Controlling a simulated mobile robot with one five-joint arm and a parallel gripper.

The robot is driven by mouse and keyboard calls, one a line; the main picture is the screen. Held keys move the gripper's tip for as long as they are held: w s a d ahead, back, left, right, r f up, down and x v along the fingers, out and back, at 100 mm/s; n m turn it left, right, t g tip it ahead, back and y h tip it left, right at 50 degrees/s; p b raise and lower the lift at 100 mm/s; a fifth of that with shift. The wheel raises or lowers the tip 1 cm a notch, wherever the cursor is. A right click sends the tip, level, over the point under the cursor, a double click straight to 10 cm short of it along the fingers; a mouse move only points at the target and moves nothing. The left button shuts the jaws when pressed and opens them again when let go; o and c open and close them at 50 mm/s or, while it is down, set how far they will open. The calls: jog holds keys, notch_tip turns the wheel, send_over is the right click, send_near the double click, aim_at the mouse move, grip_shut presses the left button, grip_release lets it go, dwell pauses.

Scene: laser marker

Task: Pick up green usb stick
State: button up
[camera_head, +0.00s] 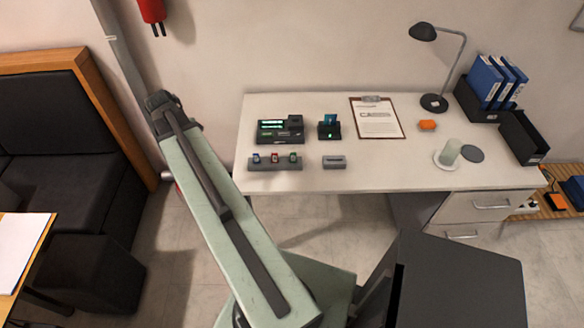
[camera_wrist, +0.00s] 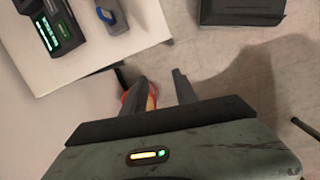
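The green usb stick (camera_head: 293,157) stands at the right end of a grey holder (camera_head: 262,166) near the desk's front left edge. A red usb stick (camera_head: 275,157) and a blue usb stick (camera_head: 256,158) stand to its left in the same holder. In the wrist view only the holder's end with the blue stick (camera_wrist: 104,15) shows; the green stick is out of that view. My gripper (camera_wrist: 159,75) is open, its two fingers apart with floor visible between them. It is beside the desk, away from the holder. Its fingers cannot be made out in the head view.
On the desk (camera_head: 380,178) a black device with green lights (camera_head: 280,130) stands behind the holder. A small grey block (camera_head: 334,162) lies to its right. A black dock (camera_head: 329,130), clipboard (camera_head: 376,118) and lamp (camera_head: 434,102) are farther back. A dark sofa (camera_head: 70,130) stands left.

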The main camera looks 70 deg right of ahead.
jog(key=s+d+f+g+b, duration=0.1)
jog(key=s+d+f+b, duration=0.15)
jog(key=s+d, duration=1.05)
jog(key=n+g+b, duration=0.1)
jog(key=n, duration=0.1)
send_near(294, 155)
notch_tip(294, 155, down, 3)
jog(key=d, duration=0.1)
jog(key=b+x, duration=0.3)
jog(key=x, duration=0.1)
jog(key=b+x, duration=0.4)
jog(key=shift+s+a+r+b, duration=0.1)
jog(key=shift+s+a+b, duration=0.1)
jog(key=shift+b, duration=0.1)
jog(key=shift+r, duration=0.2)
grip_shut()
